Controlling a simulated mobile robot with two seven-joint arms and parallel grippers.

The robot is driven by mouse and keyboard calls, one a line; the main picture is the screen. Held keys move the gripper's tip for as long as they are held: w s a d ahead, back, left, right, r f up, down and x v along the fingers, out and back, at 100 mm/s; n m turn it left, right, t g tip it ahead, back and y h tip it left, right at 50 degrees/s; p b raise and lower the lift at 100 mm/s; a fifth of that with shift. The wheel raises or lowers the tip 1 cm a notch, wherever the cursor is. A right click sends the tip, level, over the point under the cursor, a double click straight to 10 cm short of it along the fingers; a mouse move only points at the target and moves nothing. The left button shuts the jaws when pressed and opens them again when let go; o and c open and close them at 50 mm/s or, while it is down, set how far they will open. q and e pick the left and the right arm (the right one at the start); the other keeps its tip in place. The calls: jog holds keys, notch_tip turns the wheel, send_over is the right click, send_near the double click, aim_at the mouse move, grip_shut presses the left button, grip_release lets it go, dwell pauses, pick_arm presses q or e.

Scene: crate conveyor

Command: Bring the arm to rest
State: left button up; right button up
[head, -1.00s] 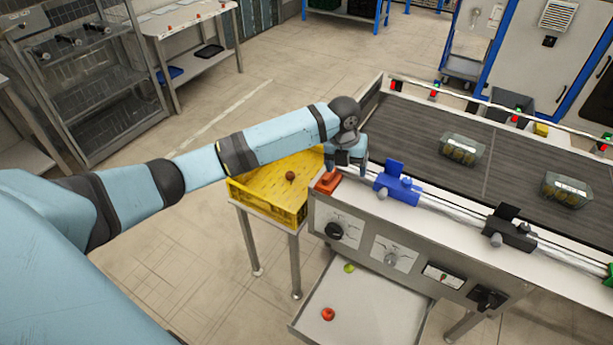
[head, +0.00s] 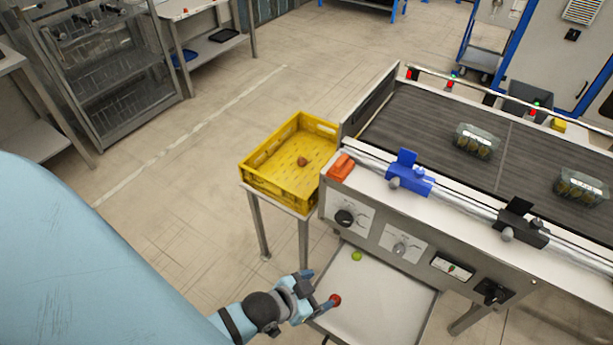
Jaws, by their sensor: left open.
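My left arm hangs low in the head view, with its left gripper (head: 315,297) at the bottom centre. The gripper is open. Its fingers show beside a red ball (head: 335,299) at the left edge of the white lower tray (head: 385,310); I cannot tell whether they touch it or only overlap it in the view. My right gripper is out of view.
A yellow crate (head: 269,194) with a brown round item (head: 302,161) stands on a small table left of the conveyor (head: 420,125). Clear boxes (head: 476,141) sit on the belt. A green ball (head: 356,256) lies on the lower tray. The floor at left is clear.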

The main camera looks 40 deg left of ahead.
pick_arm(q)
jog(key=shift+s+a+f+n, duration=0.15)
jog(key=shift+s+a+n, duration=0.1)
jog(key=shift+s+n, duration=0.25)
jog(key=shift+s+a+f+n, duration=0.1)
jog(key=shift+s+a+n, duration=0.15)
jog(key=shift+s, duration=0.3)
